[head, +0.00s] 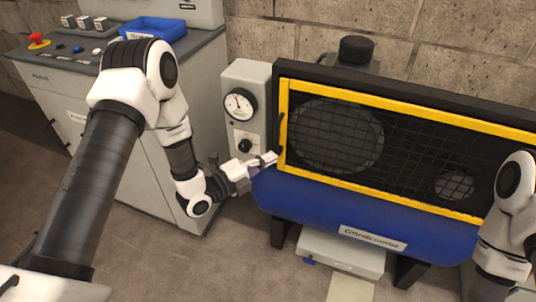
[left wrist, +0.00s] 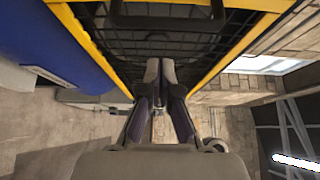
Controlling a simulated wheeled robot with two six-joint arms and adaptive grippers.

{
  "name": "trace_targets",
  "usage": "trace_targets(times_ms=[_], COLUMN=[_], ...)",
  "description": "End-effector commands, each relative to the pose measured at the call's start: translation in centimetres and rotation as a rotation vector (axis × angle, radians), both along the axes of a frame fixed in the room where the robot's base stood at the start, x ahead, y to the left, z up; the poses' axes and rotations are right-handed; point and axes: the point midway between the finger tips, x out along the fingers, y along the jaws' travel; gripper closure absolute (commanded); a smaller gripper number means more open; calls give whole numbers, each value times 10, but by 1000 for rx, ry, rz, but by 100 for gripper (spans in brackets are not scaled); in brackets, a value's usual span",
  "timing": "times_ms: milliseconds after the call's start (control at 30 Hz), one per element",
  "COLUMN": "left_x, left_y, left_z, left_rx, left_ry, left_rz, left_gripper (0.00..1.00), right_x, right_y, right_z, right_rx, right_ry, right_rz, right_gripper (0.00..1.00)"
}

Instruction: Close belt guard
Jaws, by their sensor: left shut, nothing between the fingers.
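The belt guard (head: 400,150) is a black mesh panel in a yellow frame on the blue compressor. It stands in front of a large and a small round wheel, seen through the mesh. In the head view it looks nearly flush with the black housing; I cannot tell whether a small gap remains. Its black handle (left wrist: 168,22) shows in the left wrist view, on the yellow-framed edge. My left gripper (head: 270,158) is shut and empty at the guard's lower left corner. Its fingertips (left wrist: 158,70) point at the mesh; contact is unclear. My right gripper is out of view.
A grey gauge post (head: 243,110) stands just left of the guard. A grey control cabinet (head: 150,120) with a blue tray (head: 152,28) is further left. The blue tank (head: 320,208) lies below the guard. A brick wall is behind; floor in front is open.

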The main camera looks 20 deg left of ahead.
Motion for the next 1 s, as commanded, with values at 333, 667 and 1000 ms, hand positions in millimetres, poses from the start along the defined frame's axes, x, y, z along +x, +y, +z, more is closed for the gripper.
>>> trace_targets(times_ms=[333, 667, 1000], left_x=[16, 40, 56], left_y=[3, 6, 8], left_z=[0, -4, 3], left_rx=[1, 2, 1], left_ry=[1, -2, -8], left_rz=[0, -1, 5], left_gripper=[100, 100, 100], right_x=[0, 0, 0], right_y=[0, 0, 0], right_z=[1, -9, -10], right_rx=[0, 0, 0], right_ry=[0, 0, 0], right_rz=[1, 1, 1], right_gripper=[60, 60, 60])
